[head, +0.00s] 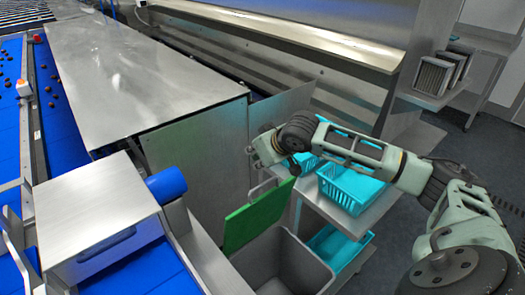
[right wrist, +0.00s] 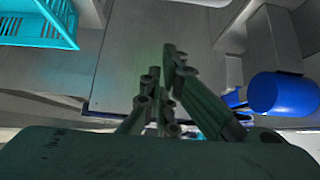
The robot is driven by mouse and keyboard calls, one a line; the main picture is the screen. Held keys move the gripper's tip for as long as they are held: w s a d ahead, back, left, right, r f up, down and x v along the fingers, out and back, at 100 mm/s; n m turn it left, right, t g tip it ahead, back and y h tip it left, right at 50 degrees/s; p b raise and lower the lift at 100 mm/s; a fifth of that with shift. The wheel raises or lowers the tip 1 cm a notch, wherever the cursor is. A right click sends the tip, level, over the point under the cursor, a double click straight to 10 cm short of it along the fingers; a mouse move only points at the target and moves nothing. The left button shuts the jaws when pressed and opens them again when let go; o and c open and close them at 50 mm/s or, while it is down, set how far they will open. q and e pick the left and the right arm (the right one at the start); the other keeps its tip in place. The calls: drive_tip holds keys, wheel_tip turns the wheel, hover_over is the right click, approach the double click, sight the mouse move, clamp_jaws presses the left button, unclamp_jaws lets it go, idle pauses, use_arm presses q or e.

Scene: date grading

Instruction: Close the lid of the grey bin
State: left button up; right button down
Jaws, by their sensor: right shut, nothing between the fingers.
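The grey bin (head: 281,264) stands on the floor at the bottom centre of the head view, and its top is open. Its green lid (head: 257,216) stands raised and tilted at the bin's far left side, by the steel machine panel. A grey bracket shows just above the lid. My right gripper (head: 264,150) is above and beyond the lid, apart from it as far as I can see. In the right wrist view its fingers (right wrist: 165,78) are together with nothing between them. I cannot make out the lid in that view. My left gripper is out of view.
Turquoise baskets (head: 350,187) sit on a shelf rack right of the bin, under my right arm. A blue cylinder (head: 166,183) juts from the steel machine on the left; it also shows in the right wrist view (right wrist: 283,94). Floor at right is clear.

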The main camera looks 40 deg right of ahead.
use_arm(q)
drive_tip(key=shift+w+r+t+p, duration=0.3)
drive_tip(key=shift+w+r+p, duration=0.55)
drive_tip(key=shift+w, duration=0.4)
use_arm(e)
drive_tip(key=shift+s+f, duration=0.5)
drive_tip(key=shift+f, duration=0.4)
drive_tip(key=shift+s+f, duration=0.45)
drive_tip(key=shift+f, duration=0.45)
